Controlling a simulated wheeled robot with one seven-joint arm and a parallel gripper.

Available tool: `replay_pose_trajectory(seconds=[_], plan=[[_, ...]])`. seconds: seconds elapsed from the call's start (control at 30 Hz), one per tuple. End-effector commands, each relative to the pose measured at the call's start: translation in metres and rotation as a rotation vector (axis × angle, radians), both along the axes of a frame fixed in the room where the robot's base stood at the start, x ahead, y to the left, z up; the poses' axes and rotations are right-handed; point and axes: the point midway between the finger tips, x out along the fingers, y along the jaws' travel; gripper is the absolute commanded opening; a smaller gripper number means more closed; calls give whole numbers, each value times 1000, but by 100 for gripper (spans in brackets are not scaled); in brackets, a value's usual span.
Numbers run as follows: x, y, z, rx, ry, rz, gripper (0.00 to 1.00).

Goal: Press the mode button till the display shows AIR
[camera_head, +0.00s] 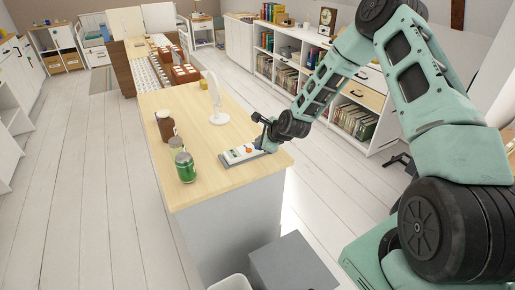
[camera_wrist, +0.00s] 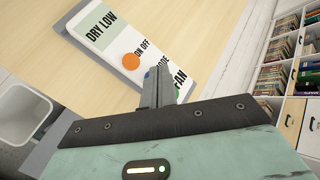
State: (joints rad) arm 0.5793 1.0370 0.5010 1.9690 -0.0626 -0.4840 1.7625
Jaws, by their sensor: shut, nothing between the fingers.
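A white control panel on a grey base (camera_wrist: 117,45) lies on the desk; it also shows in the head view (camera_head: 236,155), near the desk's front edge. Its display (camera_wrist: 101,25) reads DRY LOW. An orange button (camera_wrist: 131,62) sits by the ON OFF label. A sliver of a blue button (camera_wrist: 147,75) shows beside my fingers by the partly covered MODE label. A green button (camera_wrist: 177,94) sits by FAN, partly hidden. My gripper (camera_wrist: 158,72) is shut and empty, its tips over the blue button; I cannot tell if they touch. It also shows in the head view (camera_head: 262,149).
On the desk (camera_head: 217,174) stand a green-labelled jar (camera_head: 185,167), brown containers (camera_head: 165,126) and a white fan-like object (camera_head: 215,100). A grey box (camera_head: 290,263) and a white bin (camera_head: 230,284) stand on the floor by the desk. The desk's middle is clear.

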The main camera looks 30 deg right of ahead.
Motion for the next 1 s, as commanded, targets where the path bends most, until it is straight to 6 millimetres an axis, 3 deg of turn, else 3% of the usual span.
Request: replay_pose_trajectory(seconds=[1.0], plan=[[0, 0, -7, -1, 0, -1, 0]])
